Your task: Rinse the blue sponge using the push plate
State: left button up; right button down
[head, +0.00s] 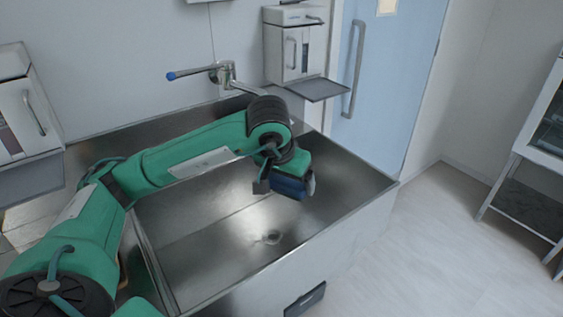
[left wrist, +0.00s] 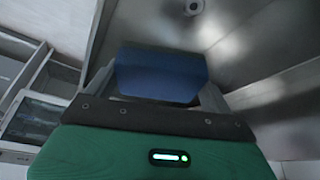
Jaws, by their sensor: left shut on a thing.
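My left gripper (head: 286,180) is shut on the blue sponge (head: 290,189) and holds it over the right part of the metal sink basin (head: 215,262). In the left wrist view the sponge (left wrist: 160,74) sits between the two fingers of the left gripper (left wrist: 158,92). The tap (head: 224,74) is on the back wall, its blue-tipped lever pointing left. Its spout is partly hidden behind my left wrist. I cannot see any water running. A dark push plate (head: 306,299) is low on the sink's front panel. My right gripper is out of view.
A wall dispenser with a tray (head: 317,89) is right of the tap, and another dispenser (head: 28,115) is at the left. A drain (head: 272,237) is in the basin floor. A blue door (head: 380,80) and a shelf unit (head: 535,160) stand right. The floor between is clear.

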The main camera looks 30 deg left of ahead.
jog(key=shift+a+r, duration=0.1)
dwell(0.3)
pick_arm(q)
jog(key=shift+s+d+r+p, duration=0.3)
jog(key=shift+s+d+r, duration=0.05)
jog(key=shift+r, duration=0.1)
jog(key=shift+s+d+r+p, duration=0.65)
jog(key=shift+s+d+r, duration=0.75)
jog(key=shift+d+r, duration=0.15)
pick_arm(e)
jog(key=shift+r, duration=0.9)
pick_arm(q)
jog(key=shift+a, duration=0.1)
jog(key=d+f+p, duration=0.1)
jog(key=p, duration=0.1)
jog(key=d+f+p, duration=0.1)
jog(key=p, duration=0.2)
jog(key=d+f+p, duration=0.1)
jog(key=d+p, duration=0.1)
jog(key=p, duration=0.1)
jog(key=shift+w, duration=0.3)
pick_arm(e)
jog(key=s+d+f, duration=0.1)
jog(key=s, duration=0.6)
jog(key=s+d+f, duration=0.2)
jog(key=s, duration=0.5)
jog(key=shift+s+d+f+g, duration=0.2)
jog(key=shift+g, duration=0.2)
